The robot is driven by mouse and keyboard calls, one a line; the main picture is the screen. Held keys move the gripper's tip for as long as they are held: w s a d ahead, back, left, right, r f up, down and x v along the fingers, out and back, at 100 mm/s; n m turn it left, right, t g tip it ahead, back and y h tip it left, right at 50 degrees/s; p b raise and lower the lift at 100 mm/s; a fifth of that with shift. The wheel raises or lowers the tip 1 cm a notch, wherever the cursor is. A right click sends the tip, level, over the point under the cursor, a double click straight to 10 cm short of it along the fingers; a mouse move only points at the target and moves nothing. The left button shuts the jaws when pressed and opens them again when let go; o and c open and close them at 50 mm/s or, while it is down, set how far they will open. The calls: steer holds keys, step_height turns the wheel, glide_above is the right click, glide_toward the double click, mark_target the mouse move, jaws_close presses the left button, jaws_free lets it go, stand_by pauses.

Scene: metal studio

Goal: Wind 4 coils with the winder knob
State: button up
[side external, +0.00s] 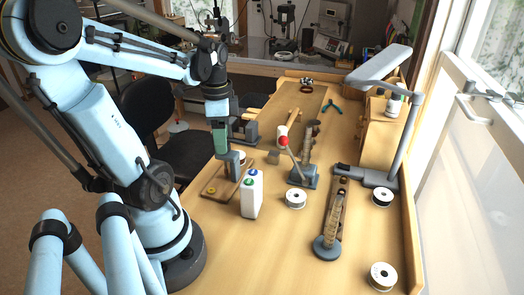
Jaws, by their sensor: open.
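A narrow wooden fixture (342,190) stands on the bench right of centre, with a rod-like part that looks ringed or coiled along its length and a round grey disc (326,249) at its near end. It looks like the winder, but I cannot single out its knob at this size. My gripper (223,153) points down at the left of the bench, by a grey block on a small wooden board (213,190). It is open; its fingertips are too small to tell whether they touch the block. It is well apart from the fixture.
A white bottle (252,194) and a grey press with a red-balled lever (284,142) stand between my gripper and the fixture. White spools lie at centre (295,199), right (382,196) and front right (382,276). A grey lamp (406,135) rises at right.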

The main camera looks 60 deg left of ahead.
steer(key=shift+f, duration=0.4)
steer(key=shift+c, duration=0.3)
steer(key=c, duration=1)
steer(key=shift+m, duration=0.3)
steer(key=m, duration=0.3)
steer(key=shift+a+m, duration=0.1)
steer(key=shift+m, duration=0.2)
steer(key=shift+w+m, duration=0.1)
steer(key=shift+m, duration=1.7)
